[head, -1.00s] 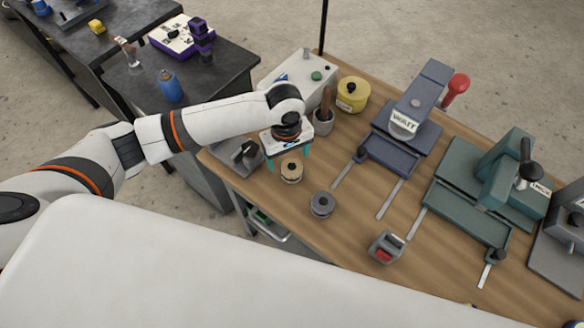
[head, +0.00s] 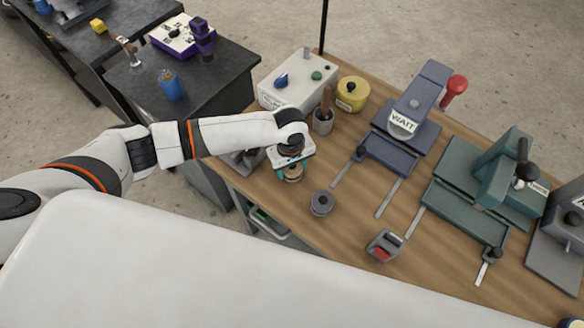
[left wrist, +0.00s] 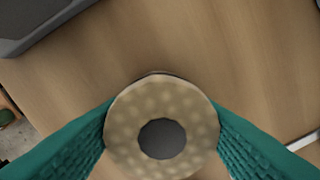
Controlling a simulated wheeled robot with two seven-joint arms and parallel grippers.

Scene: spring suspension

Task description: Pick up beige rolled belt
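The beige rolled belt (left wrist: 122,112) is a round roll with a dark round centre. In the left wrist view it lies between the two teal fingers of my left gripper (left wrist: 162,135), which stand on either side of it. The fingers look very close to its sides; I cannot tell whether they press on it. In the head view my left gripper (head: 289,168) is over the belt (head: 293,178), which is partly hidden beneath it on the wooden table. My right gripper is not in view.
A grey roll (head: 321,204) lies just right of the belt. A grey device with a red part (head: 384,245) stands nearer the front. Behind are a white box (head: 290,90), a cup (head: 323,122) and a yellow canister (head: 352,94). Blue (head: 387,158) and green (head: 462,211) presses stand to the right.

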